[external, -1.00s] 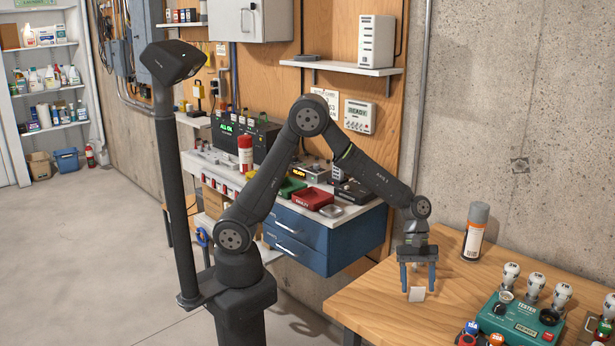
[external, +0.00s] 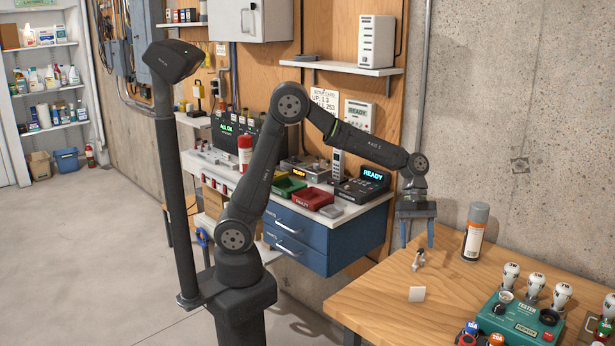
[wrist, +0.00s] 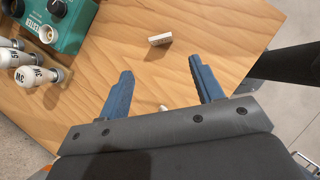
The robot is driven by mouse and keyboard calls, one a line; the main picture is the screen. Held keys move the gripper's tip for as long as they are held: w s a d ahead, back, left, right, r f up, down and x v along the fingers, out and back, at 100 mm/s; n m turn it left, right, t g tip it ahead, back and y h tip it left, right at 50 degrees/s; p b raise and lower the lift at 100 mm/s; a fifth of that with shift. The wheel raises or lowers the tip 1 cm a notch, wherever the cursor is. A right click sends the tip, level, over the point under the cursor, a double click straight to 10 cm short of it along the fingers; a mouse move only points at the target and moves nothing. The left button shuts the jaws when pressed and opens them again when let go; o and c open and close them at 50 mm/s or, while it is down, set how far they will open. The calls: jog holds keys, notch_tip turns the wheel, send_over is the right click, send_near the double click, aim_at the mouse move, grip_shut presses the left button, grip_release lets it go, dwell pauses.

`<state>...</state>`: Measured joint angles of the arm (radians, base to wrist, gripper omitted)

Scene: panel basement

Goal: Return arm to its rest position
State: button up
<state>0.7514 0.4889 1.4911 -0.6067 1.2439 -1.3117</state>
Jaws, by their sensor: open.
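My arm is bent at the elbow and reaches right over the table. A small pale object (external: 419,260) is on the table below the fingers; in the wrist view only its light tip (wrist: 163,108) shows between them. A small white block (external: 417,294) lies on the table nearer the camera.
A grey spray can (external: 475,232) stands right of my gripper by the concrete wall. A green tester (external: 521,318) with several white bulb-like pieces (external: 511,275) is further right. A blue drawer bench (external: 325,240) with red and green trays stands behind my arm.

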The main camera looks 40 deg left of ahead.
jog(key=x, duration=1.2)
jog(key=shift+f, duration=0.25)
notch_tip(320, 180, up, 3)
jog(key=shift+f, duration=0.1)
jog(key=shift+r, duration=0.75)
